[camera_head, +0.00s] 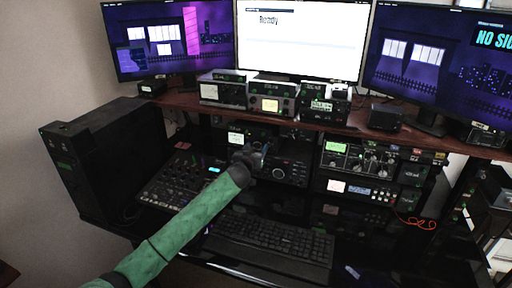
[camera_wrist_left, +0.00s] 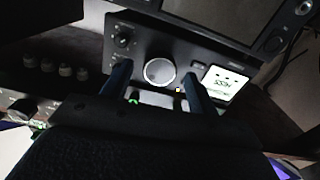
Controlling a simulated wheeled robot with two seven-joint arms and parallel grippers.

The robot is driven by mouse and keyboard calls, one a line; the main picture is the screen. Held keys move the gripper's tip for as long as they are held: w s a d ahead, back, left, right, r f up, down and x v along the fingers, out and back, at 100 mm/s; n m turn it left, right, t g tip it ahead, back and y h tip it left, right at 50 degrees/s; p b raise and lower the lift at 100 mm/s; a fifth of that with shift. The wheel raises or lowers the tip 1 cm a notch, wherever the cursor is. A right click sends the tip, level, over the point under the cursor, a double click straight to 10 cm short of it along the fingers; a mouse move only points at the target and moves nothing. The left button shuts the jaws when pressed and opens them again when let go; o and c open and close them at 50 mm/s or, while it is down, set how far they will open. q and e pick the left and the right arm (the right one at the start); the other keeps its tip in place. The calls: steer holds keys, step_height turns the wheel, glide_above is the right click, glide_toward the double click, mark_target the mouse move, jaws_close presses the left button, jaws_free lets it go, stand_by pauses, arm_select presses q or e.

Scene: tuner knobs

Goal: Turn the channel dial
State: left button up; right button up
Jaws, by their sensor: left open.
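In the left wrist view a round silver-grey dial (camera_wrist_left: 159,71) sits on the front of a dark radio unit (camera_wrist_left: 193,55). The two blue fingers of my left gripper stand apart, one on each side of the dial, with the dial showing between their tips. I cannot tell whether either finger touches it. In the head view my left gripper (camera_head: 262,152) is in front of the middle equipment on the desk, and it and its wrist hide part of the panels there. I cannot tell for sure which head-view knob is this dial. My right gripper is not in view.
A smaller black knob (camera_wrist_left: 122,41) and a lit white display (camera_wrist_left: 222,84) flank the dial. A shelf (camera_head: 372,130) with several small units overhangs the equipment.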

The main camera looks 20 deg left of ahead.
arm_select(q)
steer(key=shift+w, duration=0.3)
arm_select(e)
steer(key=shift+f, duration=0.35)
arm_select(q)
steer(key=c, duration=1)
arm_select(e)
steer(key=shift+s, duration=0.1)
